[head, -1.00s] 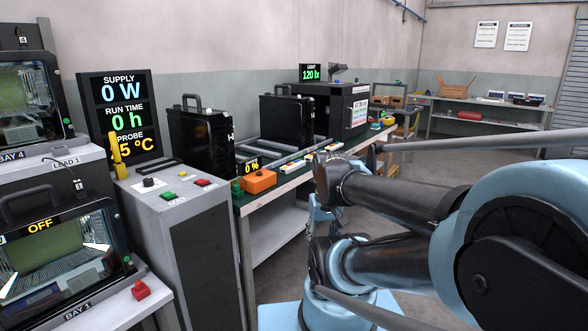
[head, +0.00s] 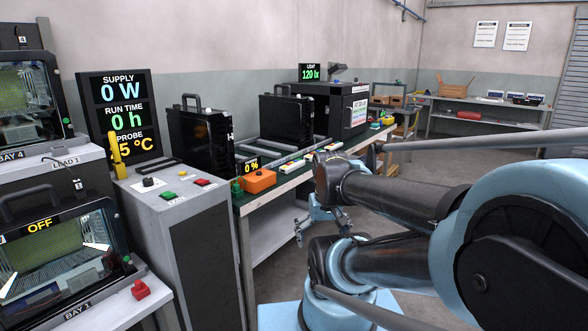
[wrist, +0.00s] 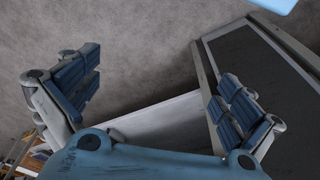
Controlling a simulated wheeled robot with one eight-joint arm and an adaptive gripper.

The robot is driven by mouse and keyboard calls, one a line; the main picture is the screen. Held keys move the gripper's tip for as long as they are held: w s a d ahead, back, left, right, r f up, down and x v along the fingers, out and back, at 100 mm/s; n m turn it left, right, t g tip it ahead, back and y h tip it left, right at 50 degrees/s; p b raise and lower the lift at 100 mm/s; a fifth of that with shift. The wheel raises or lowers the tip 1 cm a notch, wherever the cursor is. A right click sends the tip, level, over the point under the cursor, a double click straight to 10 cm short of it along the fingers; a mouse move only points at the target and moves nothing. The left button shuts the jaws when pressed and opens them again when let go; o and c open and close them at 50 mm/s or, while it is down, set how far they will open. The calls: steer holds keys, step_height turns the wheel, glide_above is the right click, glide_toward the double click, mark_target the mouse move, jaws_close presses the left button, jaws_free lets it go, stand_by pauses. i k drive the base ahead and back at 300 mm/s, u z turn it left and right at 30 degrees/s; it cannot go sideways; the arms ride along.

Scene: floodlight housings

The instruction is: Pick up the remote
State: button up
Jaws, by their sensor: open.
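I cannot make out a remote for certain in either view. Small pale and coloured pieces (head: 297,164) lie in a row on the green-topped bench (head: 243,205), too small to tell apart. My gripper (wrist: 158,92) is open and empty in the wrist view, its two blue-padded fingers wide apart. Behind them are grey floor, a pale panel and a dark framed panel. In the head view my gripper is low beside the bench's front side, partly hidden by my arm.
An orange box (head: 259,181) sits at the bench's near end. A grey control cabinet (head: 187,200) with coloured buttons and a display (head: 119,115) stand left. Black housings (head: 205,138) are along the wall. Open floor lies right of the bench.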

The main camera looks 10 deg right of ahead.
mark_target(285, 169)
steer(key=u, duration=1.55)
steer(key=k, duration=0.8)
steer(key=z, duration=1.3)
steer(key=i, duration=1)
steer(key=u, duration=0.05)
